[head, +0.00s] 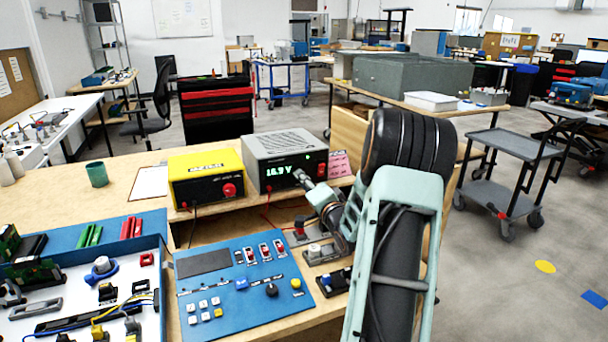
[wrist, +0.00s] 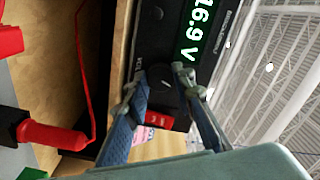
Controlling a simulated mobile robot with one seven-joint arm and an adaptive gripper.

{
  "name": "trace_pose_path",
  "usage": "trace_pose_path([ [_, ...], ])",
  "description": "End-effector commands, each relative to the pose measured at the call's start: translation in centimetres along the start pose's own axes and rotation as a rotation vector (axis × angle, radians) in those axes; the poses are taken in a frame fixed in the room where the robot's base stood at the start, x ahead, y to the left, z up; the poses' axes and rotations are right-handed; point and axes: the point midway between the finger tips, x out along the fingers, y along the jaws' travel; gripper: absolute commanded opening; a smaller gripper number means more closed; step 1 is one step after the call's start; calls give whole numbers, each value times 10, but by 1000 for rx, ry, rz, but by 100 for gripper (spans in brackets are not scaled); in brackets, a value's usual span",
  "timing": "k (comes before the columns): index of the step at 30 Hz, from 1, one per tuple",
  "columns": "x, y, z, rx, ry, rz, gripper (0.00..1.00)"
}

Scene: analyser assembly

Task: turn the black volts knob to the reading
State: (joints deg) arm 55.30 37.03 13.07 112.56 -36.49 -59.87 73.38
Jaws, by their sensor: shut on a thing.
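The grey power supply (head: 285,150) stands on a raised shelf, and its green display (head: 279,171) reads 16.9 V. The same figure shows on the display in the wrist view (wrist: 199,28), turned sideways. The black volts knob (wrist: 163,78) is on the dark front panel below the display, with a light pointer mark on its face. My gripper (head: 301,178) reaches the panel from the right. In the wrist view its two fingers (wrist: 158,88) sit on either side of the knob, shut on it. In the head view my gripper hides the knob.
A yellow supply (head: 205,176) with a red knob stands to the left. A pink note (head: 340,163) with unreadable writing is at the grey supply's right. Red leads (head: 266,213) hang below. A blue panel (head: 235,292) with switches and a parts tray (head: 80,300) lie in front.

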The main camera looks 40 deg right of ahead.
Motion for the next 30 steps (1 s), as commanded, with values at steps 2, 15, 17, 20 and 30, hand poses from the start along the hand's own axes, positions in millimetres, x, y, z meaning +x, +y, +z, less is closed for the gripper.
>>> trace_pose_path([
  [2, -1, -2, -2, 75, -1, 3, 0],
  [15, 0, -3, -2, 492, 1, 3, 0],
  [17, 0, -3, -2, 550, 1, 2, 0],
  [20, -1, -3, -2, 644, 1, 2, 0],
  [30, -1, -2, -2, 923, 1, 2, 0],
])
